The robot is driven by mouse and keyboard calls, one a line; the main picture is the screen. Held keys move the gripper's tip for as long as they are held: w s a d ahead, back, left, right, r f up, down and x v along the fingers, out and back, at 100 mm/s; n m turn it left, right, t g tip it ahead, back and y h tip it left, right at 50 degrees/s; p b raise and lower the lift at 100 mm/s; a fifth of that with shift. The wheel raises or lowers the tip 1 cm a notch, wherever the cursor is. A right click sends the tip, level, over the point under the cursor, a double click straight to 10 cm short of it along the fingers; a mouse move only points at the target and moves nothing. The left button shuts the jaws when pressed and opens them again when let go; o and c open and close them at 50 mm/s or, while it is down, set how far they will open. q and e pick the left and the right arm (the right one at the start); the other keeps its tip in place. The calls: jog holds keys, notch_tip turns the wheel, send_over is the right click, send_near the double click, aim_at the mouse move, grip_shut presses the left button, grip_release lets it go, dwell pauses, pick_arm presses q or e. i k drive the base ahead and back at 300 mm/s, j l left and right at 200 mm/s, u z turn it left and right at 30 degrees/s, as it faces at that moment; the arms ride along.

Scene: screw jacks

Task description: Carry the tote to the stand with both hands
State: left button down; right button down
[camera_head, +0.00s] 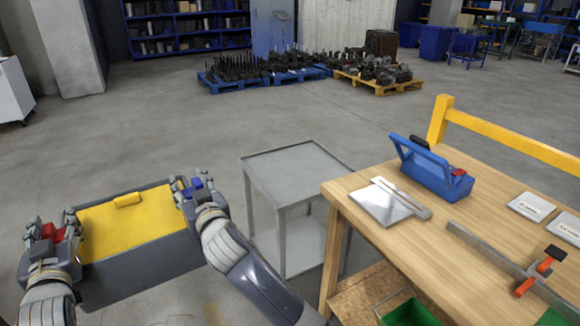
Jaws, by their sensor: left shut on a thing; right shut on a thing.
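The tote (142,262) is a dark grey box with a yellow inside or lid, at the lower left of the head view. It is held up in front of me. My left gripper (58,240) is shut on the tote's left end, where a red part shows. My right gripper (188,190) is shut on its right end, where a blue part shows. The fingers partly hide both ends. The stand (291,172) is a grey metal frame with a flat, empty top, to the right of the tote and apart from it.
A wooden workbench (400,240) stands right of the stand, with a blue toolbox (432,170), a metal plate and a clamp on it. A yellow rail (510,139) runs behind it. Loaded pallets (265,76) lie far back. The floor behind the stand is clear.

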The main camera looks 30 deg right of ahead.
aim_at(298, 169)
jog(key=i, duration=3.3)
jog(key=i+z, duration=0.15)
jog(key=i, duration=0.35)
jog(key=z, duration=1.4)
